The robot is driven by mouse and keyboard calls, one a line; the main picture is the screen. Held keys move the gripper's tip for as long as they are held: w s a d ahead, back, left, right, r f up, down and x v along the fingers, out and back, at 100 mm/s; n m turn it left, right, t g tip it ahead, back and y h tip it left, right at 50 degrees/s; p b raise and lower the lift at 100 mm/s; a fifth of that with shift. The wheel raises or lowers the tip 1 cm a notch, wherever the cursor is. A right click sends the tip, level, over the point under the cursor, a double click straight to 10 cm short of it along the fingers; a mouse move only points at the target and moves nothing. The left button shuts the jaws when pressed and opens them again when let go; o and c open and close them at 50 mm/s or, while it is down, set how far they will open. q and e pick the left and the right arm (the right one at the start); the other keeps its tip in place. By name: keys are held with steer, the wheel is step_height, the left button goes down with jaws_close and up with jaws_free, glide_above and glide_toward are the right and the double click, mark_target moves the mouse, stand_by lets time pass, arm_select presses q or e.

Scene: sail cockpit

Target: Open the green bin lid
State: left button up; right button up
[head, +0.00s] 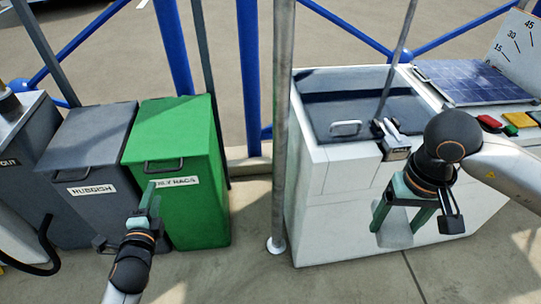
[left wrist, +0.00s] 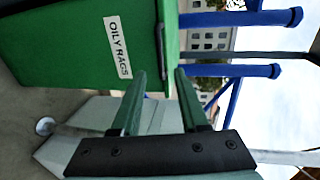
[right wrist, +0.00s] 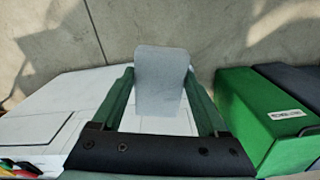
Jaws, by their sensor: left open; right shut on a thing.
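The green bin (head: 205,205) labelled OILY RAGS stands at left of centre with its green lid (head: 172,128) closed. A dark handle (head: 165,167) is at the lid's front edge. My left gripper (head: 150,194) is open in front of the bin, just below the handle. In the left wrist view its fingertips (left wrist: 160,72) point at the handle (left wrist: 161,45), which lies between their lines; I cannot tell whether they touch it. My right gripper (head: 400,208) is shut on a flat grey panel (right wrist: 160,82), held in front of the white cabinet.
A grey RUBBISH bin (head: 90,215) stands left of the green bin. A grey metal post (head: 279,150) rises between the green bin and the white cabinet (head: 330,215). Blue rails (head: 250,75) run behind. A solar panel (head: 470,83) lies at right. Floor in front is clear.

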mark_target(161, 172)
arm_select(q)
steer(key=b+x, duration=0.2)
steer(key=x, duration=0.9)
steer(key=shift+b, duration=0.4)
arm_select(e)
step_height(161, 172, down, 3)
arm_select(q)
jaws_close()
stand_by(0.7)
